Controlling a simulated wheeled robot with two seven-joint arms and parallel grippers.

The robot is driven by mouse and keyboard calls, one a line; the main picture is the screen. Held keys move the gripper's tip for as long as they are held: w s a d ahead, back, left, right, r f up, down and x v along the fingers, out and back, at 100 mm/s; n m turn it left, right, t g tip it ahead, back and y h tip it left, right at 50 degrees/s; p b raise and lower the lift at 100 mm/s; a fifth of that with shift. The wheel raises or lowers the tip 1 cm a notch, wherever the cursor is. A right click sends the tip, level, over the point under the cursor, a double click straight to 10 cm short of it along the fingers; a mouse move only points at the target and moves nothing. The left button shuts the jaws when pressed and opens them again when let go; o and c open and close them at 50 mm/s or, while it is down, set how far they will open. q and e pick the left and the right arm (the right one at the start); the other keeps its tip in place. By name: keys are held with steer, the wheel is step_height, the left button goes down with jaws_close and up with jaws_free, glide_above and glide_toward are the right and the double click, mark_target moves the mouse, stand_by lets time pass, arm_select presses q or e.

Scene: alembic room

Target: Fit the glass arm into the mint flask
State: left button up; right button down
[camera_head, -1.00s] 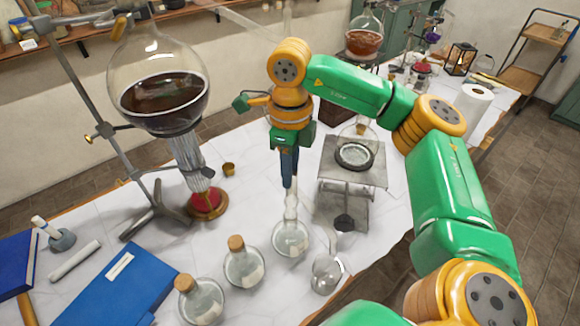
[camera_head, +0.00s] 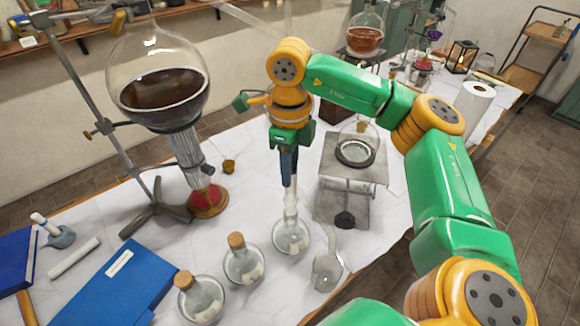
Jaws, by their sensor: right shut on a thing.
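My right gripper (camera_head: 289,183) points straight down over the front middle of the table. It is shut on a pale, clear glass piece, the glass arm (camera_head: 290,200), held upright. Directly below it stands an uncorked round clear flask (camera_head: 291,240) with a pale label, which I take to be the mint flask; its tint is hard to tell. The glass arm's lower end lines up with the flask's neck and overlaps it in the picture. I cannot tell how deep it sits. My left gripper is not in view.
Two corked flasks (camera_head: 242,268) (camera_head: 201,302) stand to the left, and a long-necked glass vessel (camera_head: 327,271) to the right. A lab jack (camera_head: 335,165) bears a glass vessel. A clamp stand with a large dark-filled flask (camera_head: 160,95) rises behind left. Blue books lie front left.

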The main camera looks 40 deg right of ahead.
steer(key=shift+f+b, duration=0.65)
steer(key=shift+f, duration=0.1)
stand_by(0.9)
steer(key=shift+f, duration=0.25)
steer(key=shift+f+b, duration=1.1)
stand_by(1.9)
steer(key=shift+c, duration=0.8)
jaws_free()
steer(key=shift+r, duration=0.15)
step_height(320, 180, up, 7)
steer(key=p, duration=0.6)
